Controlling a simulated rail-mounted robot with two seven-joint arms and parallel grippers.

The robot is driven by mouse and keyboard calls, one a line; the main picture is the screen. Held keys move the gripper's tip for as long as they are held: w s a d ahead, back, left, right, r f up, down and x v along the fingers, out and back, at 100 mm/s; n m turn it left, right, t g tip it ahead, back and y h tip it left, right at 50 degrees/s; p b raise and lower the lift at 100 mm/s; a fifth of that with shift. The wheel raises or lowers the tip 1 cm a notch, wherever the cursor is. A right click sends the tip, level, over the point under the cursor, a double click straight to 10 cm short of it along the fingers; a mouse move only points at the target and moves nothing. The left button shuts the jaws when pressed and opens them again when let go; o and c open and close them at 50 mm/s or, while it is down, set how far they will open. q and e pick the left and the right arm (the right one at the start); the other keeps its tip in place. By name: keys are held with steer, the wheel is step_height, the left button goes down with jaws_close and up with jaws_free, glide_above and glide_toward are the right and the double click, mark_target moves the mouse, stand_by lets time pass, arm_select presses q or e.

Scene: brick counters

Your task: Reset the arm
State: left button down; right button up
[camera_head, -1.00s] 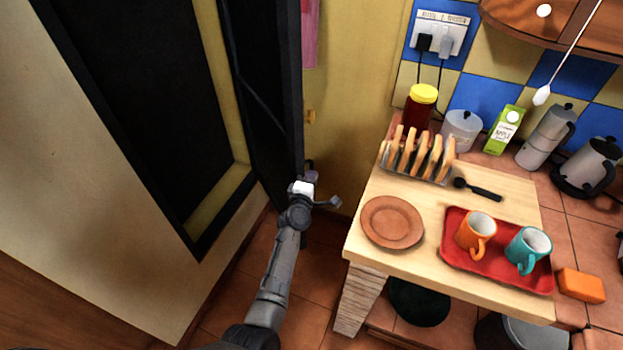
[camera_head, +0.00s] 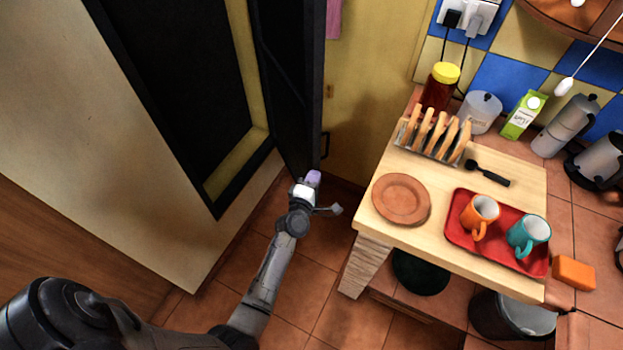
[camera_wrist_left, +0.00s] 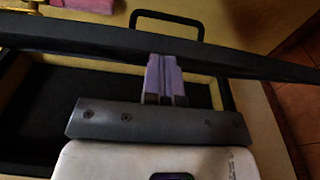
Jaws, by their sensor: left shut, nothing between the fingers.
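My left arm reaches up from the bottom of the head view. Its left gripper (camera_head: 313,178) is over the floor, just in front of the lower end of the dark door (camera_head: 295,90). In the left wrist view the purple fingers (camera_wrist_left: 164,78) are together with nothing between them. The dark door edge and its black handle (camera_wrist_left: 168,17) lie beyond the fingertips in that view. In the head view the handle (camera_head: 325,146) is above the gripper, with a gap between them. My right gripper is not in view.
A wooden table (camera_head: 365,225) stands to the right, bearing a brown plate (camera_head: 401,198), a toast rack (camera_head: 432,137) and a red tray (camera_head: 490,250) with two mugs. A dark bin (camera_head: 512,315) is under the counter. Tiled floor (camera_head: 310,265) is free between door and table.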

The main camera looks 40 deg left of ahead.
arm_select(q)
steer(key=shift+v, duration=1.05)
steer(key=shift+w, duration=0.1)
steer(key=d+f+m+g+h, duration=0.1)
steer(key=d+f+m+h, duration=0.2)
steer(key=d+m+h, duration=0.3)
steer(key=s+d+r+m+g+h, duration=0.3)
steer(key=d+r+m+g, duration=0.15)
steer(key=m, duration=0.65)
steer(key=s+d+r+m+g+y+p, duration=0.1)
steer(key=s+r+m+g, duration=0.15)
steer(key=s, duration=0.55)
steer(key=s+r+m+g+y+p, duration=0.1)
steer(key=s+r+m+g, duration=0.15)
steer(key=s, duration=0.65)
steer(key=s+f+m+g+p, duration=0.1)
steer(key=s+f, duration=0.2)
steer(key=s, duration=0.3)
steer(key=s+f+m+g, duration=0.1)
steer(key=s+f+g, duration=0.15)
steer(key=s, duration=0.35)
step_height(320, 180, up, 38)
steer(key=d+p, duration=0.1)
steer(key=p, duration=3.7)
steer(key=shift+w+t, duration=0.4)
